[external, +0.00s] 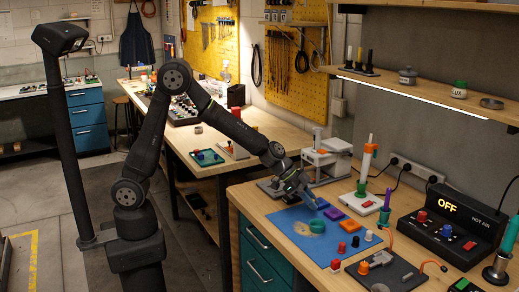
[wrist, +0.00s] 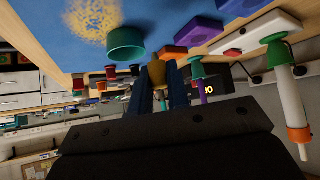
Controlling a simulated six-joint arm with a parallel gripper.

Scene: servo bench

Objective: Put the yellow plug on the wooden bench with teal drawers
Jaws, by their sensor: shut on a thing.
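My gripper (external: 309,202) is over the back part of the blue mat on the near wooden bench with teal drawers (external: 240,199). In the wrist view my gripper (wrist: 158,80) is shut on the yellow plug (wrist: 157,70), which shows as a dull yellow piece between the two blue fingers. The plug cannot be made out in the external view. I cannot tell whether the plug touches the mat. A teal drawer front (external: 257,236) shows on the bench's left side.
The blue mat (external: 290,222) has a yellow speckled patch. Purple (external: 334,214) and orange (external: 352,226) blocks lie near my gripper. A red knob piece (external: 335,265), a white base with an upright post (external: 362,203) and a hot-air station (external: 447,225) stand on the right.

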